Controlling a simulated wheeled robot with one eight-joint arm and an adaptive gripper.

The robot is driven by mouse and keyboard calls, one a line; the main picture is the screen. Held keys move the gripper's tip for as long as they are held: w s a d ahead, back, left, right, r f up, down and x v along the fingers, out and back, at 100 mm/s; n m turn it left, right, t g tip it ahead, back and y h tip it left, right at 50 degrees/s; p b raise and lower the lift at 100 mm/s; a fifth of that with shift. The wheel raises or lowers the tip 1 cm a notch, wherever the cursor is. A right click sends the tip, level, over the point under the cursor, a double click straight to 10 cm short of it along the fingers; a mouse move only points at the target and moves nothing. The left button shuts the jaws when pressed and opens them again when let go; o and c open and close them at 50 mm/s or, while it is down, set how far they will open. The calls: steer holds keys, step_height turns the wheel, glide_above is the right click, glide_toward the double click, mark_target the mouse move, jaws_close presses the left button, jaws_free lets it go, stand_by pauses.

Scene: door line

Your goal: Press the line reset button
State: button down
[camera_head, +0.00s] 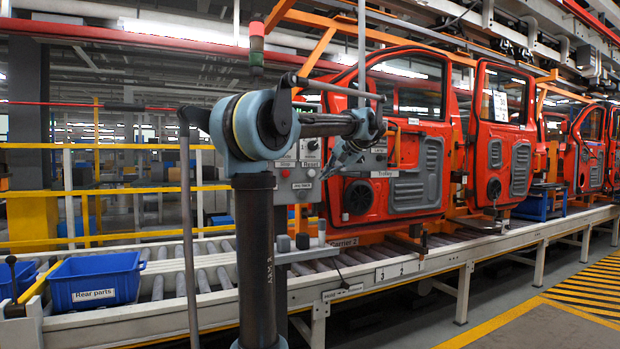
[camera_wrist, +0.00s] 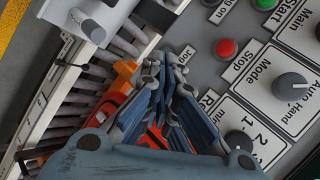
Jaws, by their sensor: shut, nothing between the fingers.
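A grey control panel (camera_head: 308,187) stands above the conveyor in the head view, with a small "Reset" label (camera_head: 309,163) on it. In the wrist view the same panel (camera_wrist: 205,22) fills the right side. A label beginning "Re" (camera_wrist: 208,98) is partly covered by my fingers there. The button belonging to that label is not visible, and I cannot tell whether I touch it. My gripper (camera_wrist: 167,68) is shut and empty, its fingers close over the panel's edge. In the head view my gripper (camera_head: 347,158) is beside the panel's right side.
In the wrist view, a red button (camera_wrist: 225,48), a green button (camera_wrist: 265,3) and a Mode knob (camera_wrist: 292,87) sit close by on the panel. A roller conveyor (camera_head: 400,268) runs below, with red car doors (camera_head: 410,155) behind and a blue bin (camera_head: 95,283) at left.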

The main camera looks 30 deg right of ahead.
steer(key=w, duration=0.8)
steer(key=shift+w+d, duration=0.15)
steer(key=shift+w, duration=0.1)
steer(key=shift+w, duration=0.1)
stand_by(1.3)
steer(key=shift+w, duration=0.3)
steer(key=shift+w, duration=0.55)
stand_by(1.0)
stand_by(0.4)
steer(key=shift+s, duration=1)
steer(key=shift+s, duration=0.1)
steer(key=s, duration=0.4)
steer(key=shift+s, duration=0.4)
